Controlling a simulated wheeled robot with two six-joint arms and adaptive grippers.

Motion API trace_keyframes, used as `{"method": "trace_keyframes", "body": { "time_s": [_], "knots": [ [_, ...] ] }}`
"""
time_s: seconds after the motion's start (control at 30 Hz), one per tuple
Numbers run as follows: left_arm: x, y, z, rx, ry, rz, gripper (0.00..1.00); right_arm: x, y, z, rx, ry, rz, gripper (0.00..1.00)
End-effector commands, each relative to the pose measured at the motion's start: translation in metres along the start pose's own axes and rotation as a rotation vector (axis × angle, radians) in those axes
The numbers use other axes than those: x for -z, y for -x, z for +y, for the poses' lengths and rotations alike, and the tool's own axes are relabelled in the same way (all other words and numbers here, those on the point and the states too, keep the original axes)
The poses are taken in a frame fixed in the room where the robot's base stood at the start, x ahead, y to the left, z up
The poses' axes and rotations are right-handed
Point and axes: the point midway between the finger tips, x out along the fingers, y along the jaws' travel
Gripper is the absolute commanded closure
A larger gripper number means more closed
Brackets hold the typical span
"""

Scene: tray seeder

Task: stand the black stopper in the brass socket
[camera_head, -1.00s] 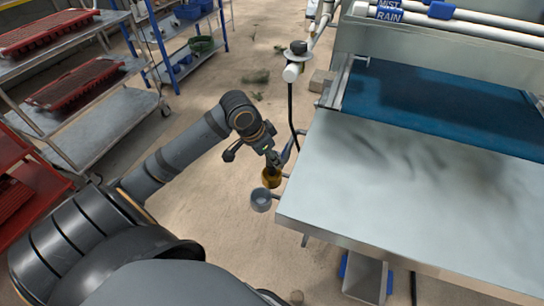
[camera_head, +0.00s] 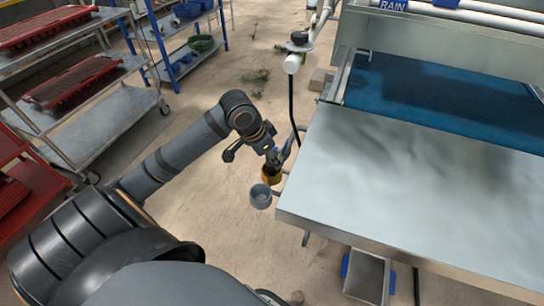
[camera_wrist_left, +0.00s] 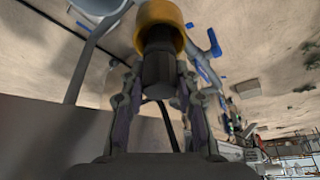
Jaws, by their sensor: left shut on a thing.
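The brass socket (camera_head: 270,179) is a yellow cup beside the left edge of the metal table. My left gripper (camera_head: 274,159) is right above it, pointing down. In the left wrist view, the gripper (camera_wrist_left: 158,100) is shut on the black stopper (camera_wrist_left: 158,73), a dark stepped cylinder. The stopper's far end overlaps the mouth of the brass socket (camera_wrist_left: 158,14) and looks to be within its rim. How deep it sits I cannot tell. In the head view the fingers and socket mostly hide the stopper. My right gripper is not in view.
A grey cup (camera_head: 260,198) sits just beside the brass socket. The metal table (camera_head: 400,190) is bare, with a blue belt (camera_head: 430,100) behind it. A white-topped post (camera_head: 292,64) with a black hose stands behind the socket. Shelves (camera_head: 95,105) with red trays are at left.

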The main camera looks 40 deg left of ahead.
Motion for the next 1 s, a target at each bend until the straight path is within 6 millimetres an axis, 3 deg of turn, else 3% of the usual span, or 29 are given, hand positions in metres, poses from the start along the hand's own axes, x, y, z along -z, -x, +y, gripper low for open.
{"method": "trace_keyframes", "body": {
  "time_s": [1.0],
  "knots": [
    [0.0, 0.0, 0.0, 0.0, 0.0, 0.0, 1.0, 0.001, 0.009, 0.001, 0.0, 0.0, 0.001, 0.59]
  ]
}}
